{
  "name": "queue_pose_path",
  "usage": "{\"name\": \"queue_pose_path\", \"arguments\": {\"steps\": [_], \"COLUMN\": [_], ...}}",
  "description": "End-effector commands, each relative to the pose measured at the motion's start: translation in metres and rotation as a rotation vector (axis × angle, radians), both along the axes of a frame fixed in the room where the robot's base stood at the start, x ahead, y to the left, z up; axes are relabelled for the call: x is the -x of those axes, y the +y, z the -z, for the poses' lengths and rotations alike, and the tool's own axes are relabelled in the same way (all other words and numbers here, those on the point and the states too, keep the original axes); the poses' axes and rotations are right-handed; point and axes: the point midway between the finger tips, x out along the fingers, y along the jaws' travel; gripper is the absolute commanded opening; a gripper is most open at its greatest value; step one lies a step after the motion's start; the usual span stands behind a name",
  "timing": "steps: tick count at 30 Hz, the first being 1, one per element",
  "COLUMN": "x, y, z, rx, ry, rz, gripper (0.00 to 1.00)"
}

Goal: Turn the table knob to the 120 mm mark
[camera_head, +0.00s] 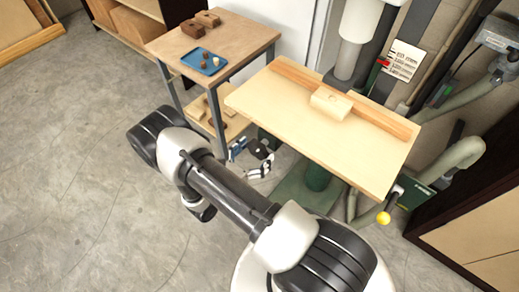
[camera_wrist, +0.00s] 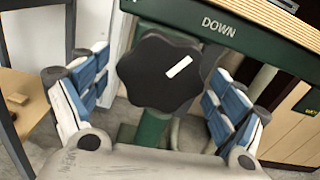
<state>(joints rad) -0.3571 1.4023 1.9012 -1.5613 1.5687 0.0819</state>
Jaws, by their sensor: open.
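The table knob (camera_wrist: 160,72) is black and lobed, with a white pointer line slanting up to the right, in the middle of the wrist view. My gripper (camera_wrist: 157,82) is open, its blue-and-white fingers on either side of the knob with gaps to it. In the head view my gripper (camera_head: 258,162) is below the left edge of the wooden drill table (camera_head: 290,105); the knob is hidden there. A white scale card (camera_head: 401,61) with a red pointer (camera_head: 383,62) stands behind the table; its lettering is too small to read.
A wooden block (camera_head: 330,101) and fence (camera_head: 345,97) are on the table. A side table (camera_head: 240,28) with a blue tray (camera_head: 203,68) stands left. A yellow-ended handle (camera_head: 383,217) sticks out at right. The floor at left is clear.

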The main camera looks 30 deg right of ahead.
Motion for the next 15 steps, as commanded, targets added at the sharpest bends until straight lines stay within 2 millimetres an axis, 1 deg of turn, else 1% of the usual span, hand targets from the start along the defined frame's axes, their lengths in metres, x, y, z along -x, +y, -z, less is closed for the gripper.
{"name": "queue_pose_path", "arguments": {"steps": [1,6,14,15], "x": [-0.002,-0.006,-0.006,-0.006], "y": [-0.006,-0.016,-0.017,-0.017], "z": [0.0,0.0,0.0,0.0], "rx": [0.0,0.001,0.001,0.001], "ry": [0.0,0.0,0.0,0.0], "rz": [0.002,0.0,-0.001,-0.001], "gripper": [0.89,0.89,0.89,0.87]}}
